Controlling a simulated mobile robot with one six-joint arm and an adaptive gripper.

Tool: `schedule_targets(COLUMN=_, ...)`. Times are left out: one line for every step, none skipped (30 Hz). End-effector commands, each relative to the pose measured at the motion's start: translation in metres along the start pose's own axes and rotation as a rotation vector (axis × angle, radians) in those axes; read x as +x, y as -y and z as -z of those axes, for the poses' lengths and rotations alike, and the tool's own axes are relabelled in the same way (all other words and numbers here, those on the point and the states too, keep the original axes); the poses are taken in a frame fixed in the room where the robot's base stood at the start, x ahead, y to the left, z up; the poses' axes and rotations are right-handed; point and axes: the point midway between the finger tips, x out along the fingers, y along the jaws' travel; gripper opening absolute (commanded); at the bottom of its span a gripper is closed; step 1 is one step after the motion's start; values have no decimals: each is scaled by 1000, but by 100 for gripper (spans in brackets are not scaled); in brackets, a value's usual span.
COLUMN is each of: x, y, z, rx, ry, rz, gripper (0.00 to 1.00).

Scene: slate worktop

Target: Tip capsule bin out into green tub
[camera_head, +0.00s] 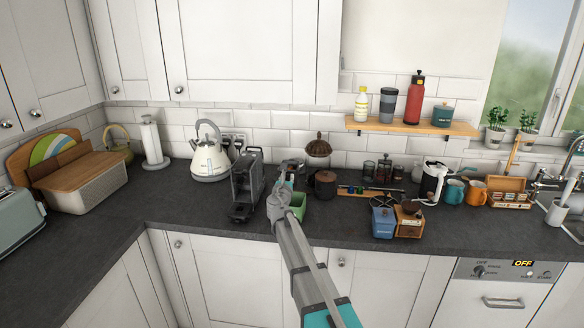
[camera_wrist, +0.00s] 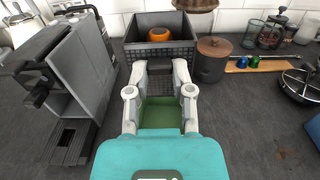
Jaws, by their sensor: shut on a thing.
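The capsule bin (camera_wrist: 133,47) is a dark grey open box with a gridded front wall, at the top middle of the wrist view. An orange capsule (camera_wrist: 160,35) lies inside it. My gripper (camera_wrist: 163,66) is shut on the bin's near side, and the bin looks about upright. The green tub (camera_wrist: 160,116) shows between and below my fingers, nearer than the bin; my gripper body hides part of it. In the head view the green tub (camera_head: 298,206) stands on the worktop just right of my gripper (camera_head: 286,182). The bin is mostly hidden there.
A coffee machine (camera_head: 247,185) stands close on the left. A brown lidded canister (camera_head: 325,184) stands close on the right. A kettle (camera_head: 210,155) stands behind on the left. The worktop at the front left is clear.

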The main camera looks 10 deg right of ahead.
Motion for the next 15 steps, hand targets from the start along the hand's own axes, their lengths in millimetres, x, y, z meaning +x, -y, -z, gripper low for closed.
schedule_targets(x=3, y=0, z=-3, rx=0, ry=0, rz=1, gripper=0)
schedule_targets(x=4, y=1, z=-3, rx=0, ry=0, rz=1, gripper=0)
schedule_targets(x=5, y=2, z=-4, rx=0, ry=0, rz=2, gripper=0)
schedule_targets(x=5, y=3, z=-4, rx=0, ry=0, rz=3, gripper=0)
schedule_targets(x=6, y=4, z=-3, rx=0, ry=0, rz=5, gripper=0)
schedule_targets(x=6, y=6, z=-3, rx=0, ry=0, rz=6, gripper=0)
schedule_targets(x=6, y=7, z=-3, rx=0, ry=0, rz=8, gripper=0)
schedule_targets(x=7, y=8, z=-3, rx=0, ry=0, rz=9, gripper=0)
schedule_targets(x=7, y=10, z=-3, rx=0, ry=0, rz=11, gripper=0)
schedule_targets(x=8, y=11, z=-3, rx=0, ry=0, rz=13, gripper=0)
schedule_targets(x=8, y=12, z=-3, rx=0, ry=0, rz=14, gripper=0)
schedule_targets(x=8, y=13, z=-3, rx=0, ry=0, rz=15, gripper=0)
schedule_targets(x=8, y=14, z=-3, rx=0, ry=0, rz=16, gripper=0)
schedule_targets(x=9, y=14, z=-3, rx=1, ry=0, rz=17, gripper=0)
schedule_targets(x=9, y=15, z=-3, rx=2, ry=0, rz=18, gripper=0)
